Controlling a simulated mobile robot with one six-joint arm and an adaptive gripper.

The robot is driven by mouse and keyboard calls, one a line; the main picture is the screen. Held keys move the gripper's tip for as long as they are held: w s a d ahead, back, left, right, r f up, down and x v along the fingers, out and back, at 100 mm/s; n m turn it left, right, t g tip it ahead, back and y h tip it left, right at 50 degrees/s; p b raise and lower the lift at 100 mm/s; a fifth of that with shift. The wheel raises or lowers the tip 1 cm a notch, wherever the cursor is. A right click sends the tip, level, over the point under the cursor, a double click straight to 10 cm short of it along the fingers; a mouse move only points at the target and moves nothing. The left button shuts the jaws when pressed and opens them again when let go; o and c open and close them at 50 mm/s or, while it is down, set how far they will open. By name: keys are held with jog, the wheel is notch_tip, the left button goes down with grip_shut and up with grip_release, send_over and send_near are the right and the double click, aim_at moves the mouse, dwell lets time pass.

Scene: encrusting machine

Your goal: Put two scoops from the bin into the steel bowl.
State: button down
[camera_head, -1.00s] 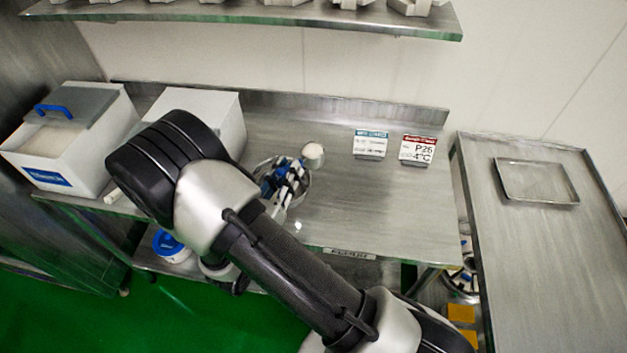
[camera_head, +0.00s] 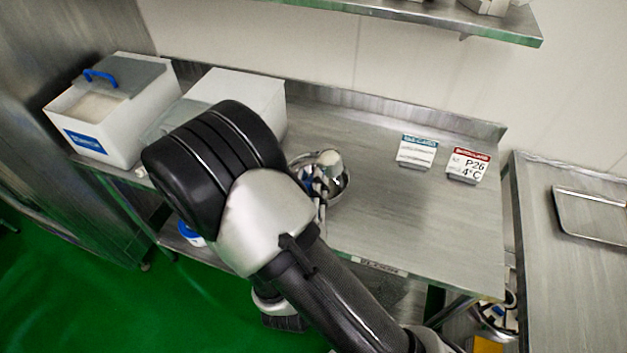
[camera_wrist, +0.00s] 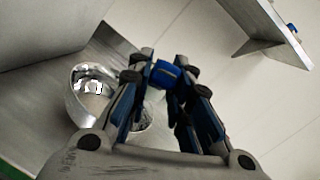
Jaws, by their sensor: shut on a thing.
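My gripper (camera_head: 318,186) is shut on the scoop's blue handle (camera_wrist: 170,75), over the steel bowl. The metal scoop head (camera_head: 328,163) is tilted above the far part of the bowl, and I see no white heap on it. The steel bowl (camera_head: 343,198) stands on the steel table, partly hidden by the scoop, gripper and arm; its contents are hidden. A shiny round metal thing (camera_wrist: 88,92) shows in the wrist view; I cannot tell whether it is bowl or scoop. The white bin (camera_head: 142,132) at the left holds pale powder (camera_head: 95,106) under a partly open lid.
A second white container (camera_head: 250,100) stands behind my arm. Two small signs (camera_head: 417,151) stand at the table's back. The table right of the bowl is clear. A shelf (camera_head: 440,15) hangs above, and a tray (camera_head: 590,215) lies on the right-hand table.

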jog(key=shift+w+a+f+n+g+y+p, duration=0.1)
jog(key=shift+a+n+g+p, duration=0.15)
jog(key=shift+n+p, duration=0.7)
jog(key=shift+w+a+f+n+g+y+p, duration=0.15)
jog(key=shift+a+n+p, duration=0.15)
jog(key=shift+n+p, duration=0.65)
jog(key=shift+w+a+r+n+g+y+p, duration=0.1)
jog(key=shift+a+n+g+p, duration=0.15)
jog(key=shift+n+p, duration=0.7)
jog(key=a+f+n+p, duration=0.1)
jog(key=n+p, duration=0.1)
jog(key=n, duration=0.2)
jog(key=w+a+f+n+g+h+p, duration=0.1)
jog(key=n+p, duration=0.2)
jog(key=n, duration=0.1)
jog(key=a+f+n+g+p, duration=0.1)
jog(key=a+n+p, duration=0.1)
jog(key=n, duration=0.3)
jog(key=shift+w+f+g+h+p, duration=0.15)
jog(key=shift+f+g+h+p, duration=0.1)
jog(key=shift+f+h+p, duration=0.15)
jog(key=shift+d+r, duration=0.1)
